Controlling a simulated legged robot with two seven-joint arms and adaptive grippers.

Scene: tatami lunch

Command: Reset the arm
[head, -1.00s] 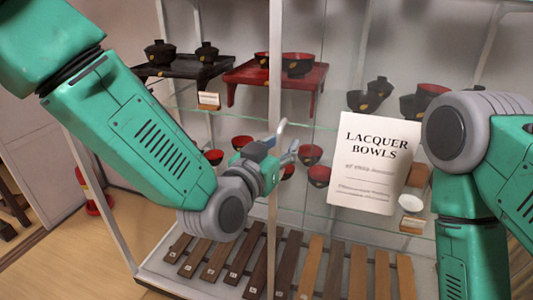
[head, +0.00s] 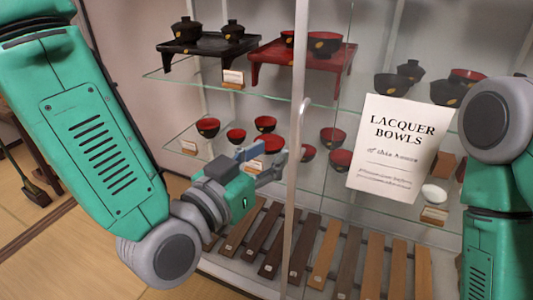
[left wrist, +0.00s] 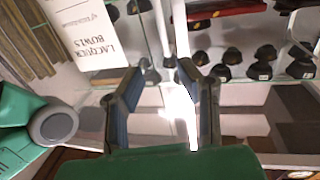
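My left gripper (head: 270,162) is in front of the glass display cabinet, left of its pale front post (head: 298,150) in the head view. Its fingers show in the left wrist view (left wrist: 162,72), spread apart with nothing held between them. The pale post and bright glass show behind the gap. My left arm comes in from the left, with its forearm bent low. My right arm is at the right edge of the head view, and its gripper is out of view.
The cabinet's glass shelf (head: 190,85) holds a black tray table (head: 205,46), a red tray table (head: 300,54) and lacquer bowls (head: 325,43). A "Lacquer Bowls" sign (head: 395,150) stands at right. Wooden slats (head: 325,262) line the bottom. Tatami floor (head: 40,215) lies at left.

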